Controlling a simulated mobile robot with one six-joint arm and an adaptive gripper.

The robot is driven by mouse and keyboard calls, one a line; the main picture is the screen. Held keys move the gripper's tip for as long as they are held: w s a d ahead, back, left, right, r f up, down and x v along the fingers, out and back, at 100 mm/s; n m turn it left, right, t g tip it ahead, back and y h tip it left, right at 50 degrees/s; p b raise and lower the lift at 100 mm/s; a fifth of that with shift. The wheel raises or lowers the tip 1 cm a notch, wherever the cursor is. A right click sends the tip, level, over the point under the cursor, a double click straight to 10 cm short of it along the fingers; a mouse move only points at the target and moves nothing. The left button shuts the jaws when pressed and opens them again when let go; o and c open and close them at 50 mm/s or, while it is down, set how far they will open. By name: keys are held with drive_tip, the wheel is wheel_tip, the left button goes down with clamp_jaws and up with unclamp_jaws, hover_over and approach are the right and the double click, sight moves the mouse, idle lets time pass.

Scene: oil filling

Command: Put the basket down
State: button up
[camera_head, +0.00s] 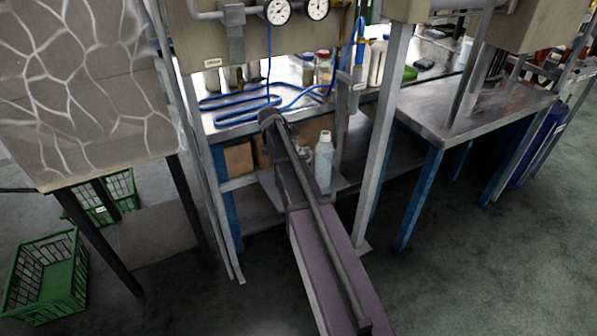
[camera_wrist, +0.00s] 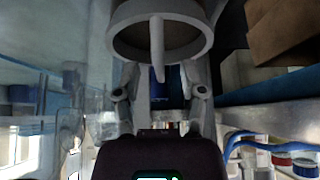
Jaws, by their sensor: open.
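A green basket (camera_head: 47,276) stands on the floor at the lower left of the head view. Another green basket (camera_head: 105,196) is behind it, partly hidden by a dark table leg. Neither basket can be made out in the wrist view. My gripper (camera_wrist: 160,80) shows in the wrist view with its two grey fingers apart and no basket between them. A round grey rim with a rod-like part (camera_wrist: 158,45) appears above the fingers; I cannot tell whether they touch it.
A metal bench (camera_head: 265,115) with blue tubing and jars stands ahead of my arm. A white bottle (camera_head: 323,160) is on its lower shelf. A second metal table (camera_head: 465,105) stands to the right. Upright posts are close to my arm. Floor is clear at the lower right.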

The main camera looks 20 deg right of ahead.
drive_tip(key=shift+d+f+b, duration=0.35)
drive_tip(key=shift+f, duration=0.2)
clamp_jaws()
